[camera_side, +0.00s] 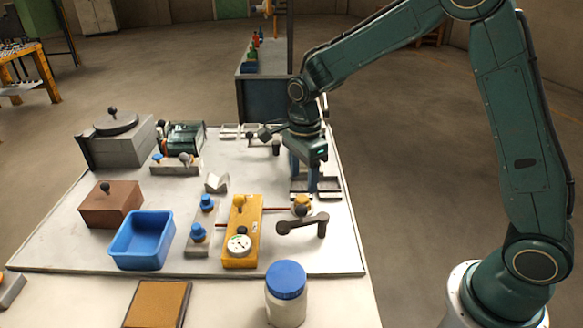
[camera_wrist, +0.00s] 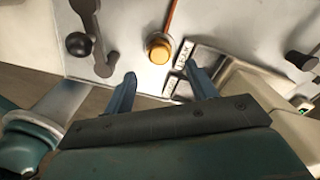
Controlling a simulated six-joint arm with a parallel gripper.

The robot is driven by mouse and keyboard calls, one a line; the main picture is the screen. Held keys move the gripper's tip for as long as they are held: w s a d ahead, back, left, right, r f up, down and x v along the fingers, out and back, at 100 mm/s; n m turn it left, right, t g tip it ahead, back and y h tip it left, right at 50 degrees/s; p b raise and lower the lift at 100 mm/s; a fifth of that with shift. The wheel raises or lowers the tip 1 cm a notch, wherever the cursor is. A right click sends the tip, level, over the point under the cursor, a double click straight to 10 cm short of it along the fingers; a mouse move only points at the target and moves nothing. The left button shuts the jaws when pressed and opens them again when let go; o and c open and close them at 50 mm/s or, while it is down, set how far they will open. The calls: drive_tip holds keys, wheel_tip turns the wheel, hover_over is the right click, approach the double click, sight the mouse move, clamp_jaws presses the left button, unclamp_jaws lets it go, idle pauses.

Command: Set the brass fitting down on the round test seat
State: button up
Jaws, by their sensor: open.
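The brass fitting (camera_wrist: 159,47) stands upright at the end of a thin red line in the wrist view. My gripper (camera_side: 303,188) points down just behind the fitting in the side view. Its two blue fingers (camera_wrist: 161,74) are apart with nothing between them. In the wrist view the fitting lies beyond the fingertips, roughly in line with the gap. I see no contact.
A dark lever (camera_side: 303,224) with a ball knob (camera_wrist: 78,44) stands close to the fitting. Labelled trays, one marked LEAK (camera_wrist: 185,54), lie beside it. A yellow gauge block (camera_side: 242,232), blue bin (camera_side: 142,240) and blue-lidded jar (camera_side: 286,292) stand nearby.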

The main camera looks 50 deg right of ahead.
sight(303, 198)
drive_tip(key=shift+r, duration=2.65)
drive_tip(key=s+d+r+n+t, duration=0.2)
drive_tip(key=s+r+n+t, duration=0.1)
drive_tip(key=s+r+n, duration=0.95)
drive_tip(key=s+f+n+t, duration=0.1)
drive_tip(key=s+n+t, duration=0.1)
drive_tip(key=s+n, duration=0.6)
drive_tip(key=s, duration=0.5)
drive_tip(key=shift+s+d+f+t, duration=0.25)
drive_tip(key=shift+d+f+t, duration=0.05)
drive_tip(key=shift+d+f, duration=0.1)
